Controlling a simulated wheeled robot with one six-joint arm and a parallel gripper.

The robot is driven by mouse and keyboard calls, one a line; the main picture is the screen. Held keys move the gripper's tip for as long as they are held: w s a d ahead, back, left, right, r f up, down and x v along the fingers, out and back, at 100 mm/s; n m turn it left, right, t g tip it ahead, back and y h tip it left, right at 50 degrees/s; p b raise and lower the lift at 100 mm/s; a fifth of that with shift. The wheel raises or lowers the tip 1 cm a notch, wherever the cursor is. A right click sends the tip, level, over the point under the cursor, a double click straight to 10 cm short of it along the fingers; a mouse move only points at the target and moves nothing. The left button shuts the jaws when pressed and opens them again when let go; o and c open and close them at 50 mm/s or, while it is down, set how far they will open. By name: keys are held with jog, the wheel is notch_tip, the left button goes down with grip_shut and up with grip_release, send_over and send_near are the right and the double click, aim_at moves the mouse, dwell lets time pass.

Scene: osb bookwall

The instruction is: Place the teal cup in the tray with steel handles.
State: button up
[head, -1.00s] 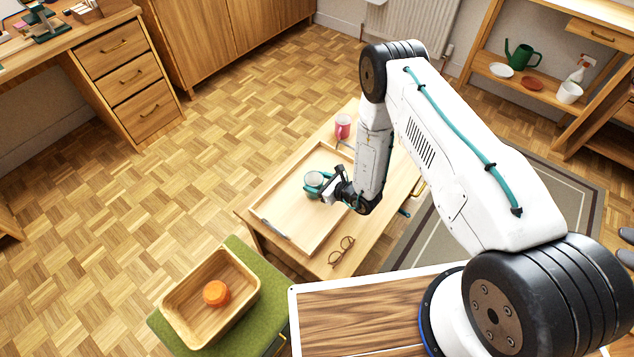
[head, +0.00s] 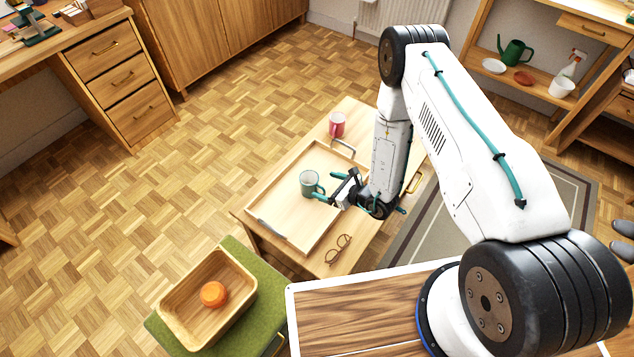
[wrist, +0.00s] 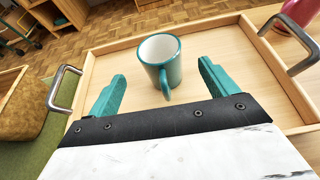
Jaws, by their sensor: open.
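The teal cup (head: 309,184) stands upright inside the wooden tray with steel handles (head: 285,229), which lies on a low wooden table. In the wrist view the cup (wrist: 160,60) shows a pale inside, with its handle turned toward my gripper. My gripper (head: 326,186) is open and empty, just right of the cup. In the wrist view its teal fingers (wrist: 158,88) are spread, and the cup is beyond their tips, apart from them. The tray's steel handles show at both sides in the wrist view (wrist: 62,88).
A red mug (head: 337,125) stands on the table behind the tray. Glasses (head: 338,249) lie on the table in front of it. A wooden bin (head: 180,322) with an orange object (head: 214,295) sits on a green surface at the front left. Parquet floor left of the table is clear.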

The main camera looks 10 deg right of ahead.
jog(key=v, duration=0.5)
jog(key=w+a+r+n+g+y, duration=0.2)
jog(key=r+n, duration=0.1)
jog(key=r, duration=0.6)
jog(key=w+a+r+n+g+y, duration=0.1)
jog(key=w+a+r+n+y, duration=0.15)
jog(key=r, duration=0.65)
jog(key=s+a+r+n+g, duration=0.1)
jog(key=s+r+n+g, duration=0.35)
jog(key=r, duration=0.65)
jog(key=s+a+r+n+g, duration=0.1)
jog(key=s+r+n+g, duration=0.2)
jog(key=s+r+n, duration=0.5)
jog(key=s+d+r+n+g+h, duration=0.1)
jog(key=s+d+r+n+h, duration=0.15)
jog(key=s+r, duration=0.3)
jog(key=s+d+r+n+g+h, duration=0.1)
jog(key=s+d+r+n+h, duration=0.2)
jog(key=r, duration=0.4)
jog(key=s+d+r+n+t+h, duration=0.3)
jog(key=s+d+h, duration=0.5)
jog(key=s+d, duration=0.3)
notch_tip(320, 180, up, 2)
jog(key=shift+s+d+r+t+h, duration=0.1)
jog(key=shift+s+d+t+h, duration=0.15)
jog(key=shift+t, duration=0.4)
jog(key=shift+w+n, duration=0.1)
jog(key=shift+n, duration=0.15)
